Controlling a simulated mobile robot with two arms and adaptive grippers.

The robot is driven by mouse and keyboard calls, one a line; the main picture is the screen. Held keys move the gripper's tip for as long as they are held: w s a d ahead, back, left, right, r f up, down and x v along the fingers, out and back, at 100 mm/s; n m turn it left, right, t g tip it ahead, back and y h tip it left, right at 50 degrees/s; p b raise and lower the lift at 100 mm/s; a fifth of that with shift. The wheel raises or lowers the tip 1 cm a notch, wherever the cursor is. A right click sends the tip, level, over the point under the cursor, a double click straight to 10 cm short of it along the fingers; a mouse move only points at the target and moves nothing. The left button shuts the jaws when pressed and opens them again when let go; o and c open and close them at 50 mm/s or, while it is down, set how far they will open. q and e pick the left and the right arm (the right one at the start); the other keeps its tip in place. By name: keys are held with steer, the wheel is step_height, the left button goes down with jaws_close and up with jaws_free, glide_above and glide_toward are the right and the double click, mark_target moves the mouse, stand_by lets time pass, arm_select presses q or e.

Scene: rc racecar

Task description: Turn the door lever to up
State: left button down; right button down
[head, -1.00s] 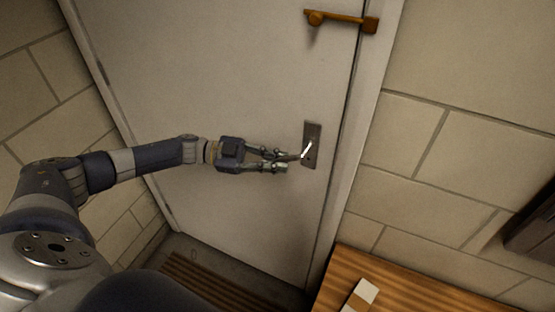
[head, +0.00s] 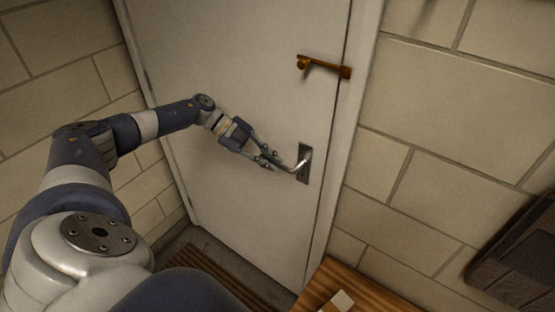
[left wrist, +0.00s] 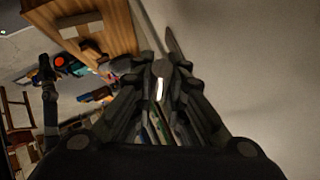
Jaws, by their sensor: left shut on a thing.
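The white door (head: 235,75) stands in its frame. A dark lock plate (head: 304,176) sits near its right edge. The bright metal door lever (head: 299,165) slants from the plate down and left in the head view. My left gripper (head: 282,165) comes from the left and is shut on the lever's free end, with the fingers hiding its tip. In the left wrist view, a short bright piece of the lever (left wrist: 160,88) shows between the fingers of my left gripper (left wrist: 160,72). My right gripper is not in view.
A brass-coloured latch (head: 326,67) juts from the door above the lever. A wooden table (head: 368,288) with a pale item on it stands at the lower right. A dark wall-mounted object (head: 515,250) is at the right. A slatted mat (head: 207,277) lies below.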

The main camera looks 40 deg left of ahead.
arm_select(q)
steer(key=shift+r, duration=0.15)
steer(key=c, duration=1.6)
jaws_free()
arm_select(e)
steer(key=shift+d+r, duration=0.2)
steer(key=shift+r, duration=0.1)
arm_select(q)
steer(key=shift+a+r, duration=0.15)
steer(key=shift+a, duration=0.1)
steer(key=v, duration=1.1)
steer(key=shift+r, duration=0.3)
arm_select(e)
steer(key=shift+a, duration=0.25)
